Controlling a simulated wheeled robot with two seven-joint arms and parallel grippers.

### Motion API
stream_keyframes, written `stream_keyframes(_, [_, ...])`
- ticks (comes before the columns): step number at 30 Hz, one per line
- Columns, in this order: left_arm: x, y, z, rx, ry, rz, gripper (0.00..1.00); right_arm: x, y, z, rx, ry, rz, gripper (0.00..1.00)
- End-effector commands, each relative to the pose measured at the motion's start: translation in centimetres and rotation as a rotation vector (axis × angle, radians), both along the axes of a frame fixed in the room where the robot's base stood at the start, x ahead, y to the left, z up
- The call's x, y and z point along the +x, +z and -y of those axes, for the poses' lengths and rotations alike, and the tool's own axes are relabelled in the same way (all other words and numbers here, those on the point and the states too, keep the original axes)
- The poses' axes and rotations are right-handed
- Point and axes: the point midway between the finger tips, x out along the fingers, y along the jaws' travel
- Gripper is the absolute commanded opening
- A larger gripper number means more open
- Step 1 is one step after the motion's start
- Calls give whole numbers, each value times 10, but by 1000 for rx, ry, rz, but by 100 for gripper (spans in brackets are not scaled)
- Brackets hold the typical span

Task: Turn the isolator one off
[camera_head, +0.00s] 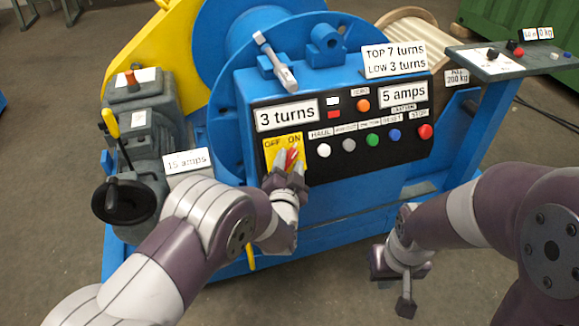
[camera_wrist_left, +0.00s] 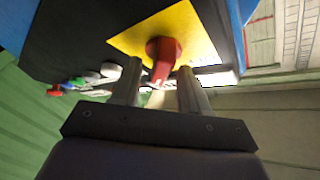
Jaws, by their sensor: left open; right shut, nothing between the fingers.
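The isolator is a red rotary handle (camera_head: 291,157) on a yellow plate (camera_head: 272,153) marked OFF and ON, at the lower left of the black control panel. In the left wrist view the red handle (camera_wrist_left: 163,58) stands out from the yellow plate (camera_wrist_left: 190,30). My left gripper (camera_head: 287,164) is open at the plate, its two fingers (camera_wrist_left: 158,84) on either side of the handle's lower end; whether they touch it I cannot tell. In the head view the fingers partly cover the handle. My right gripper (camera_head: 405,305) is shut and empty, low in front of the machine.
The black panel (camera_head: 330,168) also carries several buttons, including a white one (camera_head: 323,150) close right of the isolator and a red one (camera_head: 425,131). A grey motor unit (camera_head: 143,125) with a black handwheel (camera_head: 124,201) stands at left. Floor at lower right is clear.

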Motion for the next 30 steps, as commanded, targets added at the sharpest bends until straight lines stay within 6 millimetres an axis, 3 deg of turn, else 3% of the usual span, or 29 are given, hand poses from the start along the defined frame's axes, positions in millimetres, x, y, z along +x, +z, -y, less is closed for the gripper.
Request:
stream_keyframes(9, [5, 1, 1, 0, -1, -1, 45, 0, -1, 0, 0, 0, 0, 0])
stream_keyframes(11, [5, 1, 1, 0, -1, -1, 28, 0, -1, 0, 0, 0, 0, 0])
stream_keyframes(13, [5, 1, 1, 0, -1, -1, 6, 0, -1, 0, 0, 0, 0, 0])
stream_keyframes(14, [5, 1, 1, 0, -1, -1, 0, 0, -1, 0, 0, 0, 0, 0])
stream_keyframes(30, [5, -3, 2, -118, 58, 38, 0, 0, -15, 0, 0, 0, 0, 0])
